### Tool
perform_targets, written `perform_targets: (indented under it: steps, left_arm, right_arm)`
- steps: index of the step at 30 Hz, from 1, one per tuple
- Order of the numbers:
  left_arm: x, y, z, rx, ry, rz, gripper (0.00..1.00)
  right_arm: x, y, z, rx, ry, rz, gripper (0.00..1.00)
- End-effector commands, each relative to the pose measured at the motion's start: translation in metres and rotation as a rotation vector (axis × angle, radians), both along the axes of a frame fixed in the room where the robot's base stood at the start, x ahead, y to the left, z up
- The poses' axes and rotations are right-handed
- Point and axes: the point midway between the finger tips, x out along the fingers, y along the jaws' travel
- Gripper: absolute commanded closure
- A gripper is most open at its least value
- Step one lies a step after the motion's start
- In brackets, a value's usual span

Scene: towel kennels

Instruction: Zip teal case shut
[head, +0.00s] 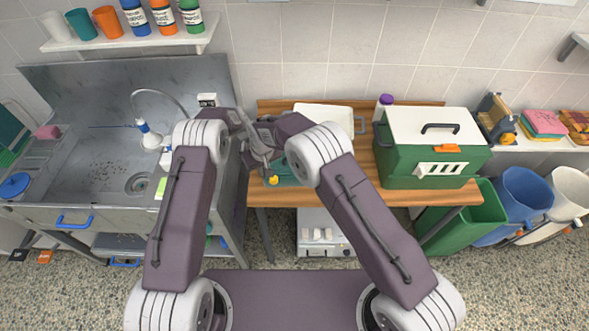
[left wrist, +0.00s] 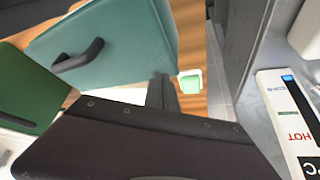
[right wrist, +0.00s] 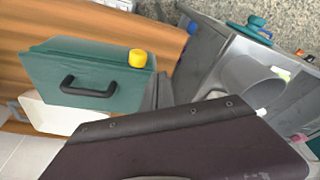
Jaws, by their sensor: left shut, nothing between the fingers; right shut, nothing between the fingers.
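The teal case (head: 288,180) is on the wooden table, mostly hidden behind my arms in the head view. In the right wrist view the case (right wrist: 95,75) shows its black handle (right wrist: 90,87) and a yellow tab (right wrist: 137,58) at one corner. The yellow tab (head: 272,181) also shows in the head view. The case (left wrist: 110,45) fills the upper left of the left wrist view. My right gripper (head: 267,168) is shut and empty beside the case, near the tab. My left gripper (left wrist: 162,90) is shut and empty beside the case's edge. The zip line is unclear.
A green carrier with a white lid (head: 428,125) stands on the table at right. A white tray (head: 322,116) is behind the case. The metal sink (head: 75,160) is close at left. A small green-and-white item (left wrist: 190,82) sits near the table's edge.

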Motion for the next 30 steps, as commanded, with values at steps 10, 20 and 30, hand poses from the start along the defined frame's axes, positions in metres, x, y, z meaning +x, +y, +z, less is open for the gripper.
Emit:
perform_targets:
  steps: [10, 20, 30]
  left_arm:
    - [0.0000, 0.0000, 0.0000, 0.000, 0.000, 0.000, 1.00]
    - [-0.0001, -0.0001, -0.0026, 0.000, 0.000, 0.000, 1.00]
    - [-0.0001, 0.0000, -0.0081, 0.001, 0.001, -0.001, 1.00]
  right_arm:
    - [0.0000, 0.0000, 0.0000, 0.000, 0.000, 0.000, 1.00]
    - [0.0000, 0.0000, 0.0000, 0.000, 0.000, 0.000, 1.00]
    - [0.0000, 0.0000, -0.0002, 0.000, 0.000, 0.000, 1.00]
